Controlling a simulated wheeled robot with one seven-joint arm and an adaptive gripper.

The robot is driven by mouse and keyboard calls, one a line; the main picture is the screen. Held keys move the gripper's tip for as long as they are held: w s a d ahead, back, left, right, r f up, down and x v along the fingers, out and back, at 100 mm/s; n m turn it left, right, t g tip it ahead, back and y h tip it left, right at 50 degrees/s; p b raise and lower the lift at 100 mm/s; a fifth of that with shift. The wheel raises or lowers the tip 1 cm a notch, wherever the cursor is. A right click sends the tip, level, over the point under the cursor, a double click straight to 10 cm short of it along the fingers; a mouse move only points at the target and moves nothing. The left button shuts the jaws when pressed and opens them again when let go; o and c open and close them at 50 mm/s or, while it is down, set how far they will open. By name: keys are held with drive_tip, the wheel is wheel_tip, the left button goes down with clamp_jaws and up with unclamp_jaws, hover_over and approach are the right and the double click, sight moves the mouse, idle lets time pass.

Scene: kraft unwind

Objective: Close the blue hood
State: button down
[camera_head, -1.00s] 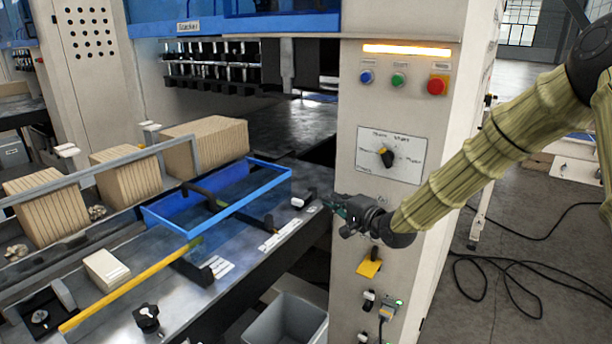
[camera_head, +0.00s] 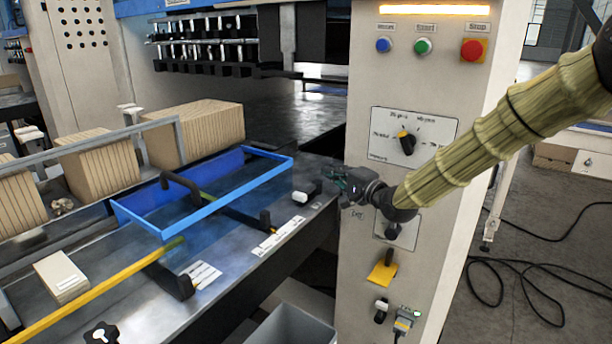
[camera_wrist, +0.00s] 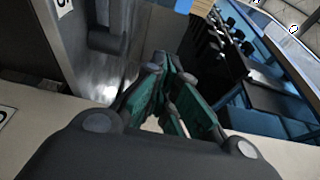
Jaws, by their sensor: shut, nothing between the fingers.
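A blue frame with see-through blue sides (camera_head: 246,200) and dark handles sits on the machine deck, left of my gripper. Another blue panel (camera_head: 222,6) crosses the top edge of the head view, mostly cut off. I cannot tell which of the two is the hood. My gripper (camera_head: 333,180) is shut and empty, in front of the pale control column's left edge, apart from the blue frame in the picture. In the wrist view its green-sided fingers (camera_wrist: 168,85) point toward the machine. Blue surfaces (camera_wrist: 268,60) show at the upper right there.
The control column (camera_head: 440,60) stands behind my gripper, with buttons and a rotary dial (camera_head: 407,142). Several stacks of brown sheets (camera_head: 195,132) stand behind a grey rail. A yellow bar (camera_head: 90,297) crosses the deck. A grey bin (camera_head: 295,328) stands below. Black cables lie on the floor at right.

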drive_tip(key=shift+w+a+f, duration=0.1)
drive_tip(key=shift+a+f, duration=0.05)
drive_tip(key=shift+f, duration=0.1)
drive_tip(key=shift+w+a, duration=0.2)
drive_tip(key=shift+w, duration=0.35)
drive_tip(key=p+x, duration=0.1)
drive_tip(key=x, duration=0.5)
drive_tip(key=shift+w+a+p, duration=0.1)
drive_tip(key=shift+w+p, duration=0.15)
drive_tip(key=shift+p, duration=0.15)
drive_tip(key=shift+p+x, duration=0.3)
drive_tip(key=shift+x, duration=0.7)
drive_tip(key=shift+s+a+p, duration=0.25)
drive_tip(key=shift+s+a, duration=0.35)
drive_tip(key=shift+s, duration=0.25)
drive_tip(key=shift+s+a+p, duration=0.25)
drive_tip(key=shift+s+a, duration=0.3)
drive_tip(key=shift+s, duration=0.25)
drive_tip(key=shift+f, duration=0.1)
